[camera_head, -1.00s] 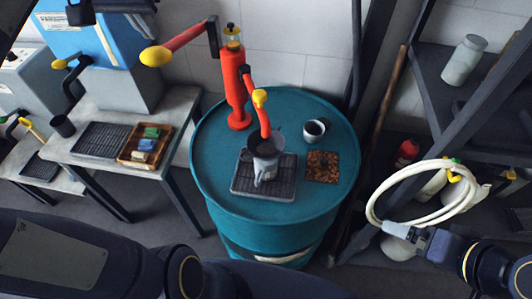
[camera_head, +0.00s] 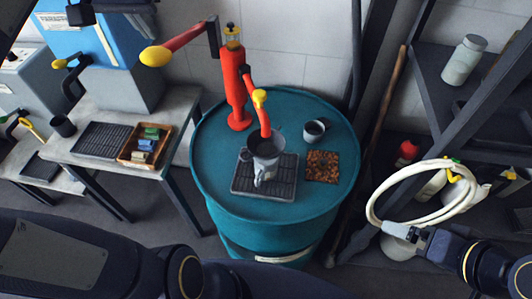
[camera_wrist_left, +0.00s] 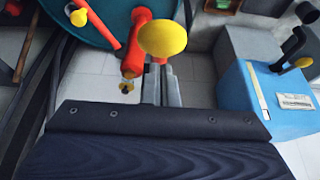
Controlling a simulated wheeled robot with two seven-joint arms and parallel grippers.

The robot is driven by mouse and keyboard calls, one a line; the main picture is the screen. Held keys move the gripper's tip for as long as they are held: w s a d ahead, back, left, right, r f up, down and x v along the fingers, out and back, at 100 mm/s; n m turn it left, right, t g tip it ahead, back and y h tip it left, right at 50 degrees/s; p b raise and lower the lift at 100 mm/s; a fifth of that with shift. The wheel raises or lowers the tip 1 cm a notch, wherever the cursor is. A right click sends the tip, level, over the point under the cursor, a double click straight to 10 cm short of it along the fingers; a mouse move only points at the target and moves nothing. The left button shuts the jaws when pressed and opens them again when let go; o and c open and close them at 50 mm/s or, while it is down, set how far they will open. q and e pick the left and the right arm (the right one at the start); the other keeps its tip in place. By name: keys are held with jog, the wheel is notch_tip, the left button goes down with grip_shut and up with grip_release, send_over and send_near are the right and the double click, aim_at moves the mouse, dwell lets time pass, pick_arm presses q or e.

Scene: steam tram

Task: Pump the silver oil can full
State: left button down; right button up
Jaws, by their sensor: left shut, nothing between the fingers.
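The silver oil can (camera_head: 265,170) stands upright on a dark grating (camera_head: 240,186) on the teal drum, its wide dark mouth under the spout (camera_head: 264,122) of the red pump (camera_head: 237,95). How full it is I cannot tell. The pump lever's yellow knob (camera_head: 155,56) sticks out to the left. My left gripper (camera_wrist_left: 162,75) is shut and empty in the left wrist view, its tips close to the lever below the yellow knob; whether they touch is unclear. I cannot make it out in the head view. My right gripper (camera_head: 408,235) is by a white hose coil; its jaw state is unclear.
The teal drum (camera_head: 220,208) also bears a dark mug (camera_head: 314,130) and a brown mat (camera_head: 322,167). On the left are a blue box (camera_head: 125,75) and a wooden tray (camera_head: 128,156) on a bench. Shelves (camera_head: 440,90) stand at the right.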

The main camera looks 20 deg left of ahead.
pick_arm(q)
jog(key=shift+f+b, duration=6.05)
jog(key=shift+f, duration=1.8)
notch_tip(320, 180, up, 14)
jog(key=p, duration=1.3)
jog(key=shift+f, duration=0.15)
jog(key=shift+r+p, duration=0.6)
jog(key=shift+r, duration=0.45)
jog(key=shift+f, duration=0.2)
